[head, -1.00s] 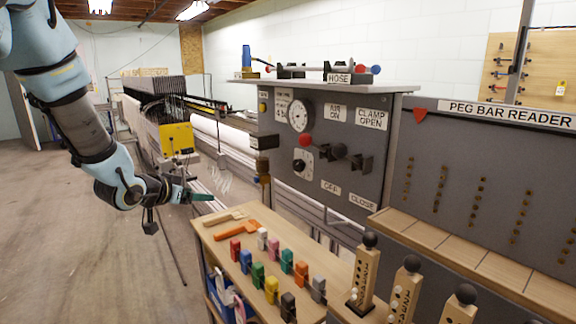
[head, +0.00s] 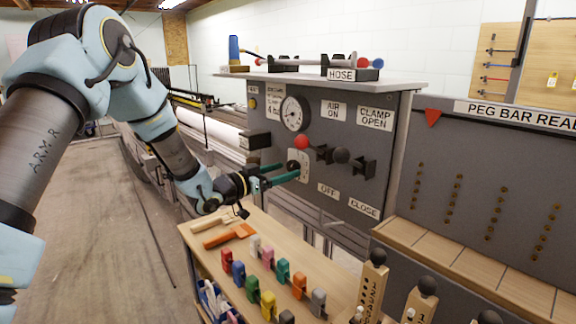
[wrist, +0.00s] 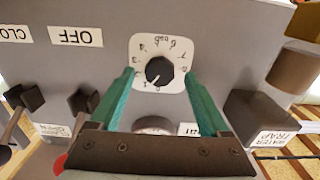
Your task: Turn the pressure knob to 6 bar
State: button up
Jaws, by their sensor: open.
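The pressure knob (wrist: 159,71) is a black round knob on a white numbered dial plate (wrist: 146,48), upside down in the wrist view. In the head view the dial plate (head: 304,160) shows on the grey panel, below the gauge, partly hidden by my gripper. My gripper (wrist: 160,76) has green fingers, open, one on each side of the knob in the wrist view. In the head view my gripper (head: 284,170) reaches toward the panel from the left. I cannot tell whether the fingertips touch the plate. The round white pressure gauge (head: 294,114) is above; its reading is too small to tell.
A water trap (wrist: 270,115) stands beside the fingers. Below, a wooden bench (head: 330,284) holds several coloured clips and an orange tool (head: 231,236).

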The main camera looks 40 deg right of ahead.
jog(key=shift+d, duration=1.1)
grip_shut()
